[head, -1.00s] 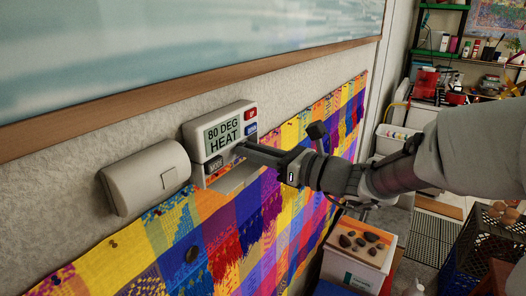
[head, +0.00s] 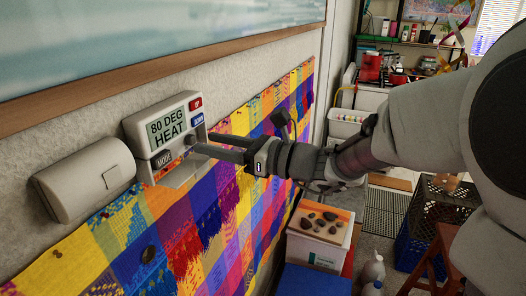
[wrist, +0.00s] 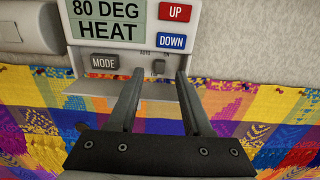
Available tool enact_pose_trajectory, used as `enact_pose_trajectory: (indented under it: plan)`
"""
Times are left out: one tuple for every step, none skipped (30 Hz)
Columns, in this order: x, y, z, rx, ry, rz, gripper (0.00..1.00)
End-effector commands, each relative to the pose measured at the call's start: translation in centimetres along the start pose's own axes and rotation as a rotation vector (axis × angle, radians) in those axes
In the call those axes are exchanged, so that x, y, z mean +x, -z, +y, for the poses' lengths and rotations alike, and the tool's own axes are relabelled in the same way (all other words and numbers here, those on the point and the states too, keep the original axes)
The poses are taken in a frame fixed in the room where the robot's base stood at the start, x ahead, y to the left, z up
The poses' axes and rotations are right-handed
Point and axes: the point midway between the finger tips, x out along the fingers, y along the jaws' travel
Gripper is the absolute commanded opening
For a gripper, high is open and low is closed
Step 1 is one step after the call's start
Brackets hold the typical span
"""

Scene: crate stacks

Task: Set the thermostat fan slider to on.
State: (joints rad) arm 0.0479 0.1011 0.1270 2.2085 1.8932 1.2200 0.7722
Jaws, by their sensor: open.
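The white thermostat (head: 140,128) is on the wall, its display reading 80 DEG HEAT. In the wrist view the thermostat (wrist: 125,58) shows a MODE button (wrist: 104,62), a red UP button (wrist: 176,12) and a blue DOWN button (wrist: 171,41). A small grey slider knob (wrist: 158,66) sits right of MODE, below DOWN. Its small labels are too blurred or covered to read. My gripper (head: 204,142) is open at the thermostat's lower right. In the wrist view my gripper (wrist: 160,76) has one finger on each side of the knob; contact cannot be told.
A white rounded box (head: 85,180) is on the wall left of the thermostat. A colourful woven cloth (head: 190,225) hangs below, and a framed picture (head: 150,85) hangs above. A white bin topped with stones (head: 318,240) and a blue crate (head: 425,230) stand on the floor.

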Motion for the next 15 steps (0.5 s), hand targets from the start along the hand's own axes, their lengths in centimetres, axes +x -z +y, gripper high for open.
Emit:
enact_pose_trajectory:
  plan:
    - [-1.3, 0.2, -0.1, -0.002, 0.004, 0.0, 0.5]
    - [-2.1, 0.1, -0.2, -0.002, 0.007, 0.0, 0.5]
    - [-3.1, 0.1, -0.1, -0.002, 0.005, 0.0, 0.5]
    - [-3.8, 0.2, -0.1, -0.002, 0.006, 0.001, 0.5]
    - [-4.6, 0.1, -0.1, -0.003, 0.006, 0.0, 0.5]
    - [-5.6, 0.2, -0.1, -0.002, 0.005, 0.0, 0.5]
    - [-6.4, 0.2, -0.1, -0.001, 0.007, 0.0, 0.5]
    - [-7.1, 0.1, -0.1, -0.002, 0.006, 0.0, 0.5]
    - [-8.1, 0.1, -0.1, -0.002, 0.006, 0.0, 0.5]
    - [-8.8, 0.1, -0.1, -0.002, 0.005, 0.001, 0.5]
    - [-9.4, 0.2, -0.1, -0.001, 0.006, 0.001, 0.5]
    - [-10.3, 0.2, -0.1, -0.001, 0.005, 0.001, 0.5]
    - [-10.8, 0.1, -0.1, 0.0, 0.005, 0.0, 0.5]
    - [-11.4, 0.1, -0.1, 0.0, 0.003, 0.001, 0.5]
    - [-12.1, 0.1, -0.1, -0.001, 0.005, 0.001, 0.5]
